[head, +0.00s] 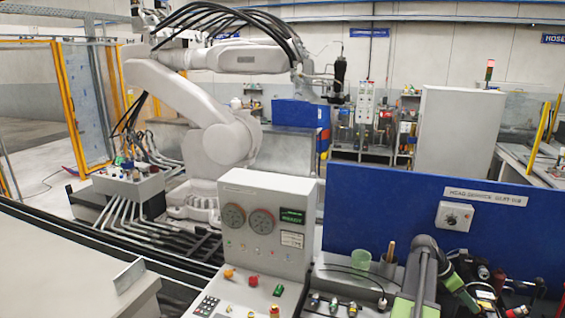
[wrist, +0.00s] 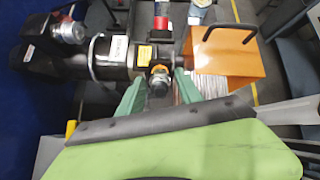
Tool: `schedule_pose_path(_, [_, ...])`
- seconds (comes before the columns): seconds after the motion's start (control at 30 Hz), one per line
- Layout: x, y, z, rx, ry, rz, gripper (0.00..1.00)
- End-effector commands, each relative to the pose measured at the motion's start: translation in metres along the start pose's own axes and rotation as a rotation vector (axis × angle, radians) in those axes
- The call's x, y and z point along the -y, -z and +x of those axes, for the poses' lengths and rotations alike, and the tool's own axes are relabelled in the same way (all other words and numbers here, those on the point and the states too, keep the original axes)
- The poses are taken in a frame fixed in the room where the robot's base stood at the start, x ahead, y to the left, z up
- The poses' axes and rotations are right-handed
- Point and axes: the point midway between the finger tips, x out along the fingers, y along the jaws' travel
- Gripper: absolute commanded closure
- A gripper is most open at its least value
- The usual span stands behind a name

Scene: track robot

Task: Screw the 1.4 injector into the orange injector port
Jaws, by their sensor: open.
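In the wrist view my gripper (wrist: 160,75) is open, with one green finger on each side of a small fitting (wrist: 159,80). The fitting has an orange-yellow ring, a silver collar and a dark round end. It sits against a black housing (wrist: 110,57) with white and yellow labels. I cannot tell whether it is the 1.4 injector or the orange injector port, and no 1.4 marking is readable. I cannot tell whether the fingers touch it. In the head view several small fittings (head: 333,305) lie on the bench; their markings are too small to read.
An orange box (wrist: 222,50) with a black handle is right of the fingers. A silver-topped cylinder (wrist: 70,31) is at the left. In the head view a control panel (head: 262,225), a green cup (head: 361,260) and a blue partition (head: 400,205) stand nearby.

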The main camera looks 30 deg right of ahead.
Motion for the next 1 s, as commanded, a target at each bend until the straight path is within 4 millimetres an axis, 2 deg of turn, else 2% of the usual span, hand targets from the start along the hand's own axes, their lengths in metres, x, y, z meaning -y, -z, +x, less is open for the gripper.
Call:
schedule_pose_path(0.1, [-0.0001,0.0001,-0.0001,0.0,0.0,-0.182,0.58])
schedule_pose_path(0.2, [-0.0001,0.0001,-0.0001,0.0,0.0,-0.255,0.58])
schedule_pose_path(0.9, [-0.0003,0.0003,-0.0006,0.0,0.0,-0.26,0.58])
schedule_pose_path(1.0, [-0.0003,0.0003,-0.0006,0.0,0.0,-0.26,0.7])
